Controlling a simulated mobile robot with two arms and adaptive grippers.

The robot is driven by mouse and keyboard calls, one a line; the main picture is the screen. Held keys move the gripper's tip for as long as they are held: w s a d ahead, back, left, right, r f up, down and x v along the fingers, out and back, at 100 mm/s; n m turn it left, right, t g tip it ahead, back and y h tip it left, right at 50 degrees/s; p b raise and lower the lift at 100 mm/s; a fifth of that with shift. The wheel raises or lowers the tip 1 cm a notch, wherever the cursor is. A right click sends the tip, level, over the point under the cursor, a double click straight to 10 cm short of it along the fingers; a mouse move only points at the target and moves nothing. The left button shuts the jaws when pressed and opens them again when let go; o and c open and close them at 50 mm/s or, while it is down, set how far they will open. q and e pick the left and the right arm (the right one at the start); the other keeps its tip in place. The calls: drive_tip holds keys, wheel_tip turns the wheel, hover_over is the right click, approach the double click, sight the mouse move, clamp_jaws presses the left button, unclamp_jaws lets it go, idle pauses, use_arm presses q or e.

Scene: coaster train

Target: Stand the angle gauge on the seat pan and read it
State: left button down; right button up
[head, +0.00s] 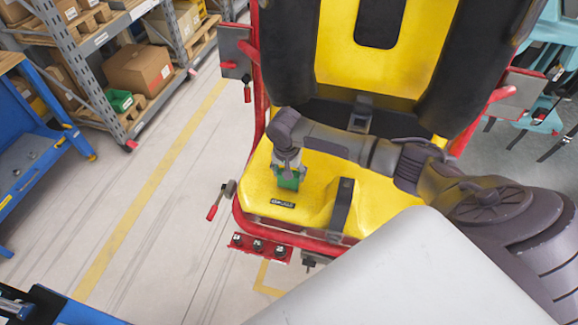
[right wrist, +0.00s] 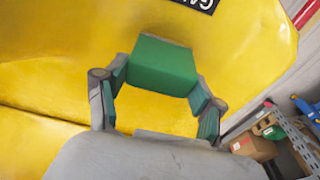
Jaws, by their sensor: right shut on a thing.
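The yellow seat pan (head: 262,195) lies inside a red frame, below the yellow and black seat back. My right gripper (head: 288,177) is over the left part of the pan, pointing down, shut on a green block-like thing (head: 289,182), which I take as the angle gauge. In the right wrist view the green gauge (right wrist: 165,65) shows between the grey fingers of my right gripper (right wrist: 158,100), close over the yellow surface. I cannot tell whether it touches the pan. No readout is legible. My left gripper is not in view.
A black label (head: 283,203) lies on the pan in front of the gauge. A black buckle post (head: 342,205) rises to its right. A red lever (head: 215,207) sticks out left of the frame. Shelves with boxes (head: 138,68) stand at the left, beyond open floor.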

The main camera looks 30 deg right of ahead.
drive_tip(key=shift+f, duration=0.3)
idle(0.8)
drive_tip(key=o, duration=1.7)
wheel_tip(320, 180, up, 12)
drive_tip(key=a, duration=0.1)
drive_tip(key=shift+s+a, duration=0.15)
drive_tip(key=shift+s, duration=0.3)
drive_tip(key=shift+a+f, duration=0.1)
drive_tip(key=shift+f, duration=0.1)
